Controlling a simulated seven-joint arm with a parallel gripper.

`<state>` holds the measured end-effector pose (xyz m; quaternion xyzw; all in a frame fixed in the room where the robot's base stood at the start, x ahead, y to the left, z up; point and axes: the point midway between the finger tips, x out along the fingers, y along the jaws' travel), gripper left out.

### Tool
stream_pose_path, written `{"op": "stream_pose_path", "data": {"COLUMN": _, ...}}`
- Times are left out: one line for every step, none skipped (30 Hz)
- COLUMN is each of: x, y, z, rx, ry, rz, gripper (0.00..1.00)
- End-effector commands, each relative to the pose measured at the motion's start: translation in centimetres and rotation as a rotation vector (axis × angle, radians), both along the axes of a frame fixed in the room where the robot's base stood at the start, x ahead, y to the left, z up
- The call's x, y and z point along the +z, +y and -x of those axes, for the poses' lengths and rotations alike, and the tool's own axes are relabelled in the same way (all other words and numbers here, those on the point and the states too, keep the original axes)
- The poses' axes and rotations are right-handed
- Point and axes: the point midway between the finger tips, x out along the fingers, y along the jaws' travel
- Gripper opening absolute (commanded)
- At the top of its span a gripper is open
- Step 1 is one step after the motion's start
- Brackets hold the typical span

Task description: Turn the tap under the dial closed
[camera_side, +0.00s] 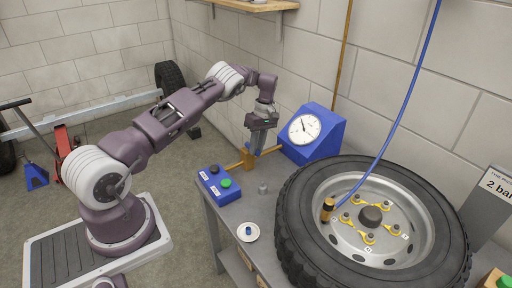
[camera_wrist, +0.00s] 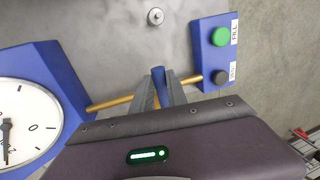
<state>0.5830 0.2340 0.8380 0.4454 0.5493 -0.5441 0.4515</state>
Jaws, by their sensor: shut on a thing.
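The tap has a blue handle (camera_wrist: 158,76) on a brass pipe (camera_wrist: 108,103), with a brass body (camera_side: 249,158) in the side view. My gripper (camera_side: 256,148) reaches down from above onto the tap. Its two grey fingers (camera_wrist: 158,92) are shut on the blue handle in the wrist view, hiding its lower part and the valve under it. The handle's exact angle to the pipe is hard to tell. The round white dial (camera_side: 304,128) sits in a blue housing on the right end of the pipe; it also shows in the wrist view (camera_wrist: 26,122), with a black needle.
A blue box (camera_side: 220,184) with green and black buttons joins the pipe's left end. A small metal piece (camera_side: 263,188) and a dish (camera_side: 248,239) with a blue cap stand on the grey bench. A large tyre (camera_side: 300,245) with a blue hose (camera_side: 400,93) fills the right.

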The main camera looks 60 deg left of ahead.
Motion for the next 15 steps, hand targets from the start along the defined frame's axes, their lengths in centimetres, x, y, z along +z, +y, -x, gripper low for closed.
{"op": "stream_pose_path", "data": {"x": -0.06, "y": -0.06, "z": -0.04, "rx": 0.005, "ry": -0.001, "rz": 0.002, "gripper": 0.0}}
{"op": "stream_pose_path", "data": {"x": -0.06, "y": -0.07, "z": -0.04, "rx": 0.005, "ry": -0.001, "rz": 0.002, "gripper": 0.0}}
{"op": "stream_pose_path", "data": {"x": -0.06, "y": -0.07, "z": -0.04, "rx": 0.005, "ry": -0.001, "rz": 0.002, "gripper": 0.0}}
{"op": "stream_pose_path", "data": {"x": -0.06, "y": -0.06, "z": -0.05, "rx": 0.006, "ry": -0.001, "rz": 0.002, "gripper": 0.0}}
{"op": "stream_pose_path", "data": {"x": -0.06, "y": -0.06, "z": -0.05, "rx": 0.006, "ry": -0.001, "rz": 0.002, "gripper": 0.0}}
{"op": "stream_pose_path", "data": {"x": -0.06, "y": -0.07, "z": -0.05, "rx": 0.006, "ry": -0.001, "rz": 0.002, "gripper": 0.0}}
{"op": "stream_pose_path", "data": {"x": -0.06, "y": -0.07, "z": -0.05, "rx": 0.006, "ry": -0.001, "rz": 0.002, "gripper": 0.0}}
{"op": "stream_pose_path", "data": {"x": -0.05, "y": -0.07, "z": -0.05, "rx": 0.005, "ry": -0.001, "rz": 0.002, "gripper": 0.0}}
{"op": "stream_pose_path", "data": {"x": -0.06, "y": -0.07, "z": -0.05, "rx": 0.005, "ry": -0.002, "rz": 0.002, "gripper": 0.0}}
{"op": "stream_pose_path", "data": {"x": -0.06, "y": -0.06, "z": -0.05, "rx": 0.005, "ry": -0.002, "rz": 0.002, "gripper": 0.0}}
{"op": "stream_pose_path", "data": {"x": -0.05, "y": -0.07, "z": -0.06, "rx": 0.005, "ry": -0.002, "rz": 0.002, "gripper": 0.0}}
{"op": "stream_pose_path", "data": {"x": -0.05, "y": -0.06, "z": -0.06, "rx": 0.005, "ry": -0.002, "rz": 0.002, "gripper": 0.25}}
{"op": "stream_pose_path", "data": {"x": -0.05, "y": -0.06, "z": -0.06, "rx": 0.005, "ry": -0.002, "rz": 0.002, "gripper": 0.3}}
{"op": "stream_pose_path", "data": {"x": -0.05, "y": -0.06, "z": -0.05, "rx": 0.005, "ry": -0.002, "rz": 0.002, "gripper": 0.36}}
{"op": "stream_pose_path", "data": {"x": -0.05, "y": -0.05, "z": -0.05, "rx": 0.005, "ry": -0.001, "rz": 0.001, "gripper": 0.41}}
